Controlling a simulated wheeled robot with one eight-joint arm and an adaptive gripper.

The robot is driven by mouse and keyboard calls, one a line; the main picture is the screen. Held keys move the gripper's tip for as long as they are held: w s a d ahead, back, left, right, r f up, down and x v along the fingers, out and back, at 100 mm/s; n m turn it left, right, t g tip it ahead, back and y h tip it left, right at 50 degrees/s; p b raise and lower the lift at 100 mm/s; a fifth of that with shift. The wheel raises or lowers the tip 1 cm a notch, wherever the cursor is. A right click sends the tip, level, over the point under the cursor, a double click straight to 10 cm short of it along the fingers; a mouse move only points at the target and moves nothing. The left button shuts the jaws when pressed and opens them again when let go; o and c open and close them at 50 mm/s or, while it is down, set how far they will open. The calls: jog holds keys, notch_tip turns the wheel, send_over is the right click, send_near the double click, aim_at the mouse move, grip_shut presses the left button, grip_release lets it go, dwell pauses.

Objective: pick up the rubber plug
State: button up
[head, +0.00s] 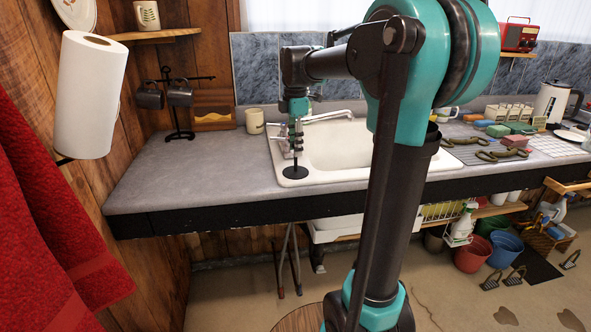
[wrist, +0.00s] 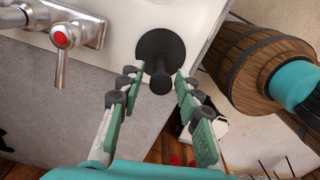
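The rubber plug (head: 295,171) is black, with a flat round disc and a knob standing up from it. It sits on the left front corner of the white sink's rim. In the wrist view the plug (wrist: 159,48) shows just beyond my fingertips, its knob pointing toward the camera. My gripper (head: 296,148) points down right above the plug. In the wrist view my gripper (wrist: 158,78) is open, with one green-padded finger on each side of the knob. A gap shows between the knob and both fingers. Nothing is held.
The white sink (head: 342,148) has a chrome tap (head: 328,116) behind; its red-dotted handle (wrist: 62,38) is left of my fingers in the wrist view. A cream mug (head: 254,121) stands left of the sink. The grey counter (head: 195,170) is clear at the front left.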

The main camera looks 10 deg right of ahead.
aim_at(296, 171)
jog(key=shift+f, duration=3.15)
grip_shut()
